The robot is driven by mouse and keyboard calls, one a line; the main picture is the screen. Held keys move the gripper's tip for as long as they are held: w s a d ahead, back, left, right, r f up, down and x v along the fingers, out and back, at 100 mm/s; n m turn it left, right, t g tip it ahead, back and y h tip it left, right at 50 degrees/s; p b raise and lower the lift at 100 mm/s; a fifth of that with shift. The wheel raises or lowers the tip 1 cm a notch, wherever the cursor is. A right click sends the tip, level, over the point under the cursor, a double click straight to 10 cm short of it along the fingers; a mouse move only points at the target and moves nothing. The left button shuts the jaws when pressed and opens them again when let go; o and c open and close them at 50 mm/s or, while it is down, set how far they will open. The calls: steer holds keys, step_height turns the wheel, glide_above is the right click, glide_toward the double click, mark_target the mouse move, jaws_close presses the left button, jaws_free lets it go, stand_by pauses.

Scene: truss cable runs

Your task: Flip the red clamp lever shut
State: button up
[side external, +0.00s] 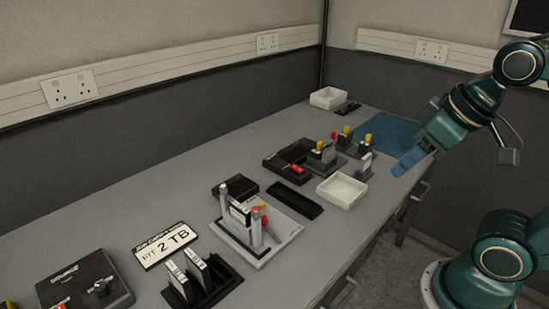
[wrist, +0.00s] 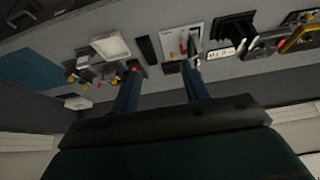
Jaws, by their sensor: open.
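One is a small red piece (side external: 296,168) at the front edge of a black tray-like block. The other is a red-topped part (side external: 256,211) on a pale fixture (side external: 278,238) that holds upright pieces. In the wrist view a red bit (wrist: 182,47) shows on the white plate, near a fingertip in the picture.
A white tray (side external: 342,190) and a grey block with yellow-capped posts (side external: 321,158) stand on the bench nearest my gripper. A blue mat (side external: 388,133) lies at the far end.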

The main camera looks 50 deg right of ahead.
steer(key=shift+w, duration=0.25)
steer(key=c, duration=0.7)
steer(key=shift+w+a+r, duration=0.1)
steer(key=shift+w, duration=0.2)
jaws_close()
steer(key=w+a+f+n+g+y, duration=0.15)
steer(key=w+n, duration=0.25)
steer(key=w, duration=0.4)
steer(key=w+a+f+n+g, duration=0.1)
steer(key=w+f+n, duration=0.2)
steer(key=w, duration=0.5)
steer(key=w+a+f+n+g+y, duration=0.1)
steer(key=w+f+n, duration=0.4)
steer(key=w+f, duration=0.6)
steer(key=shift+w+a+f+n+y, duration=0.25)
steer(key=shift+a+f+y, duration=0.35)
steer(key=shift+f, duration=0.55)
steer(key=shift+a, duration=0.1)
